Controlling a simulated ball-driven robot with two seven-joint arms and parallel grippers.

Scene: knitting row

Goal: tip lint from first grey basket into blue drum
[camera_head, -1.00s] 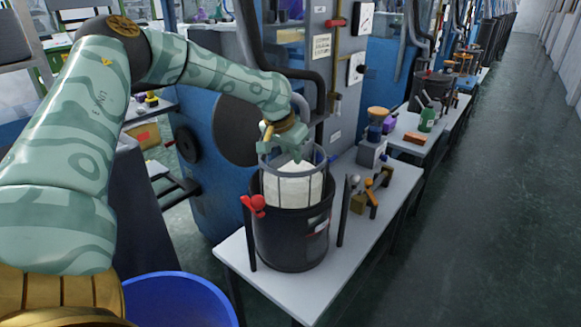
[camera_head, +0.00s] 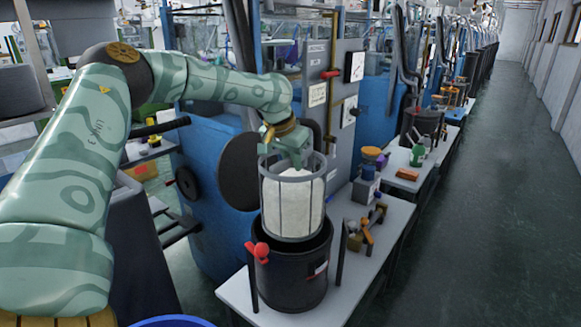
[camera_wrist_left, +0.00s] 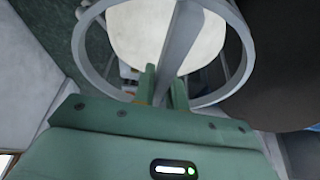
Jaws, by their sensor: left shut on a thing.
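My left gripper (camera_head: 290,158) is shut on the bar across the top of the grey basket (camera_head: 292,178). The basket is upright, with white lint (camera_head: 296,207) showing inside between its slats. Its base is just about at the mouth of a black bin (camera_head: 288,285) on the table. In the left wrist view, the gripper (camera_wrist_left: 165,88) grips the bar across the round grey rim (camera_wrist_left: 237,82), with pale lint (camera_wrist_left: 140,30) beneath. Only the rim of the blue drum (camera_head: 172,321) shows, at the bottom edge of the head view. My right gripper is not seen.
The grey table (camera_head: 345,290) carries small tools (camera_head: 365,232) right of the bin. A red knob (camera_head: 258,251) on a dark post stands at the bin's left. A blue machine (camera_head: 215,150) stands behind the basket. The aisle floor (camera_head: 480,220) on the right is clear.

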